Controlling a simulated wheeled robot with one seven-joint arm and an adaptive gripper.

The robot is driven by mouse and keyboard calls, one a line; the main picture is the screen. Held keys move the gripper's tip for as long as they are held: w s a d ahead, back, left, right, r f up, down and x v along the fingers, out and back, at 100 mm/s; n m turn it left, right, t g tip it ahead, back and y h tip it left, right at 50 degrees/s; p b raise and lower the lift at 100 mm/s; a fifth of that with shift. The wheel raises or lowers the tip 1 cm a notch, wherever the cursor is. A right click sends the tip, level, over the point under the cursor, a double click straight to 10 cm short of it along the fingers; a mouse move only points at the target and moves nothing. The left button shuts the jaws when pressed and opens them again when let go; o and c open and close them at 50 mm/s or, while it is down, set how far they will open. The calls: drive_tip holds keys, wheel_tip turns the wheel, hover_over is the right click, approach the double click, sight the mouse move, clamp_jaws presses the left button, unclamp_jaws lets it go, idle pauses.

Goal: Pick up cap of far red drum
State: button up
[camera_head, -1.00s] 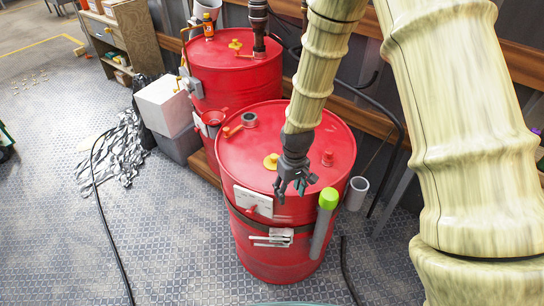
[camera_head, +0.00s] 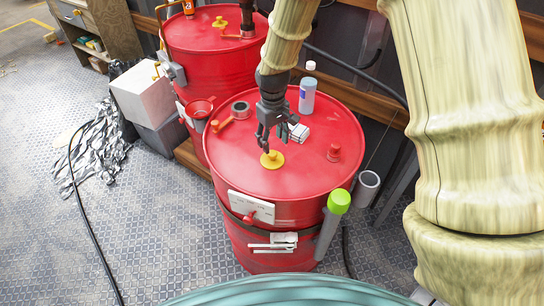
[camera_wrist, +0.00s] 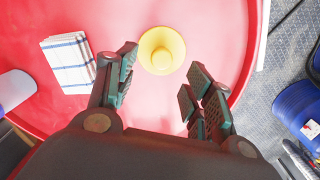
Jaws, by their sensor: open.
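The far red drum (camera_head: 212,62) stands behind and left of the near red drum (camera_head: 225,150). A yellow cap (camera_head: 220,23) sits on the far drum's top. Another yellow cap (camera_head: 271,159) sits on the near drum's top. My gripper (camera_head: 277,139) is over the near drum, close to that near cap. In the wrist view the near cap (camera_wrist: 161,50) lies just beyond the open fingertips (camera_wrist: 161,72), roughly centred between them and not held. The far cap does not show in the wrist view.
On the near drum are a folded checked cloth (camera_head: 299,132), a white-and-blue bottle (camera_head: 307,95), a red cap (camera_head: 333,153) and a grey ring (camera_head: 241,109). An orange can (camera_head: 188,8) and a dark pump (camera_head: 247,18) flank the far cap. A green-topped tube (camera_head: 338,202) hangs at the near drum's side.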

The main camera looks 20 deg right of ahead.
sight(272, 153)
drive_tip(key=shift+w+f, duration=0.1)
drive_tip(key=shift+f, duration=0.4)
drive_tip(key=shift+s+f, duration=0.25)
drive_tip(key=shift+f, duration=0.05)
drive_tip(key=shift+w+a+f+p, duration=0.1)
drive_tip(key=shift+f+p, duration=1.35)
drive_tip(key=shift+f, duration=1.25)
drive_tip(key=c, duration=1.1)
